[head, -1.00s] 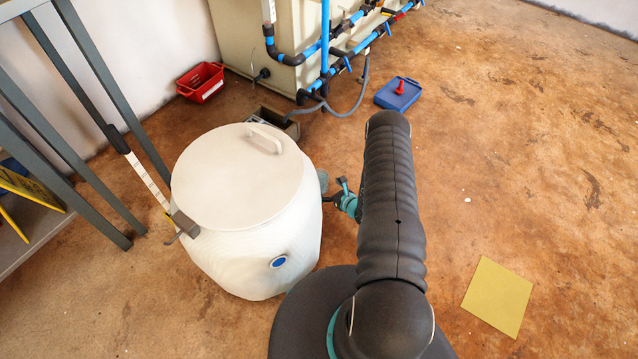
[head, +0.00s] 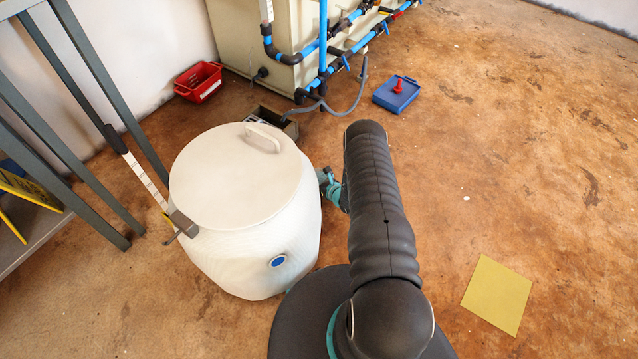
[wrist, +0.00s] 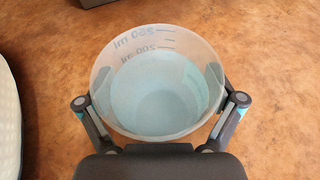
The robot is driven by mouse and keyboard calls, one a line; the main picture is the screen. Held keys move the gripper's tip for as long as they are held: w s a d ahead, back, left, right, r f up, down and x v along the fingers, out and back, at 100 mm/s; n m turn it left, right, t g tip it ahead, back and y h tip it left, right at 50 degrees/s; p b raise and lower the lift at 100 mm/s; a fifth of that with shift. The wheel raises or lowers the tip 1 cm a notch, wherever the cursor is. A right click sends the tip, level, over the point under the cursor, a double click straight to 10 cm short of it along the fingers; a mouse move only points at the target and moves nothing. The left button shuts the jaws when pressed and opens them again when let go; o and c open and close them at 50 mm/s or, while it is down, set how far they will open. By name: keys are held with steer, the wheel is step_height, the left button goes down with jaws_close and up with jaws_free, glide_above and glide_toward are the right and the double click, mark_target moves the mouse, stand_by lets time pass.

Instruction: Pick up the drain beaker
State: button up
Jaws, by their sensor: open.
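The drain beaker (wrist: 150,122) is a clear, round cup with blue-tinted contents and volume marks on its inner wall, seen from above in the wrist view. My gripper (wrist: 158,88) is open, with one finger on each side of the beaker. I cannot tell whether the fingers touch its wall.
The white lidded drum (head: 235,185) stands close left of my gripper; its edge also shows in the wrist view (wrist: 8,125). Behind are a grey open box (head: 275,120), a hose, a blue tray (head: 396,97) and a red crate (head: 199,83).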

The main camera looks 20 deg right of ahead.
mark_target(315, 171)
steer(key=c, duration=1.4)
steer(key=shift+r, duration=0.1)
step_height(315, 171, up, 4)
steer(key=shift+r, duration=0.2)
steer(key=w+d+r, duration=0.2)
steer(key=d, duration=0.1)
steer(key=w+d+r, duration=0.2)
steer(key=d, duration=0.1)
steer(key=w+d+r+b, duration=0.1)
steer(key=w+d+r, duration=0.1)
steer(key=d, duration=0.2)
steer(key=shift+w+r, duration=0.1)
steer(key=shift+r, duration=0.15)
